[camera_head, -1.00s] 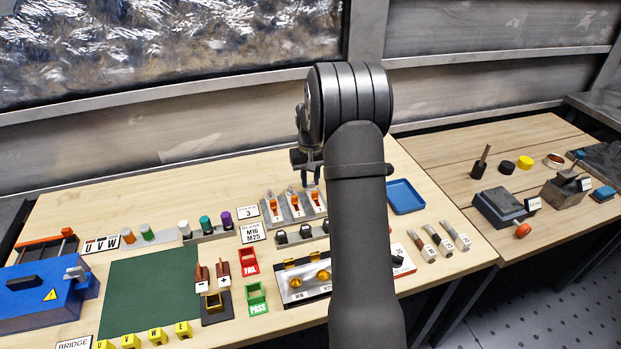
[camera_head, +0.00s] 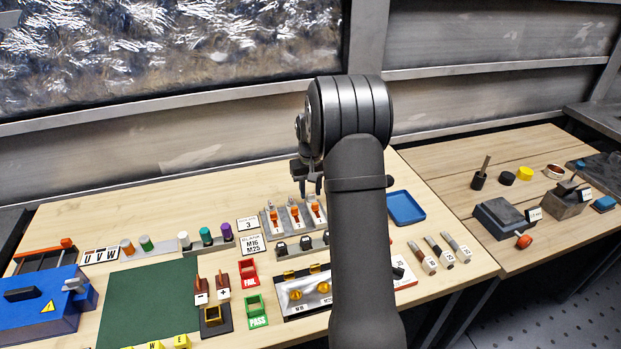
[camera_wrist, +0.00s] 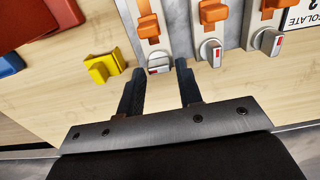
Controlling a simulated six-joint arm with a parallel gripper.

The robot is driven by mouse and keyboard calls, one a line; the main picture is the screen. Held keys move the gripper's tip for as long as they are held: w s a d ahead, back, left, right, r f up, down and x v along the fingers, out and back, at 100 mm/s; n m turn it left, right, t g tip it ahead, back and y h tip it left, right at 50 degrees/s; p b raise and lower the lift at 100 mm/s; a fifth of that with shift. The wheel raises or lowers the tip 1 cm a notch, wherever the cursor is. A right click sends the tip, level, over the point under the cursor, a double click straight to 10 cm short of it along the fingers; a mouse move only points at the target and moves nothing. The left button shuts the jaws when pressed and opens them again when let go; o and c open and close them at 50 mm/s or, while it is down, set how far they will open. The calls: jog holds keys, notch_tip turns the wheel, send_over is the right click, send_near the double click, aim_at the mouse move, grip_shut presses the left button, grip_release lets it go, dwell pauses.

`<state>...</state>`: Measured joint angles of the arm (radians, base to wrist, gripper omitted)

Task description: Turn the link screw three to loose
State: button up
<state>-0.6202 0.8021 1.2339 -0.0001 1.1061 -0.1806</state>
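The link plate (camera_head: 286,233) carries three orange links side by side. In the wrist view each link has a grey screw knob with a red mark at its near end: a left knob (camera_wrist: 158,61), a middle knob (camera_wrist: 211,51) and a right knob (camera_wrist: 268,41). The left knob, farthest from the "isolate 3" label, lies between or just beyond the fingertips of my gripper (camera_wrist: 159,72). My gripper is open, one finger on either side of this knob; contact cannot be told. In the head view my gripper (camera_head: 308,186) hangs over the plate's right back, partly hidden by my arm.
The "isolate" label (camera_wrist: 300,15) stands at the upper right of the wrist view. A yellow piece (camera_wrist: 104,66) lies left of the knob. A blue tray (camera_head: 405,207) is right of the plate. Black-capped parts (camera_head: 305,243) stand in front. Bare wood lies behind the plate.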

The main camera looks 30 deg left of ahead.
notch_tip(320, 180, up, 17)
jog(key=shift+r, duration=0.15)
dwell(0.7)
notch_tip(320, 180, down, 18)
jog(key=shift+r, duration=0.25)
dwell(0.3)
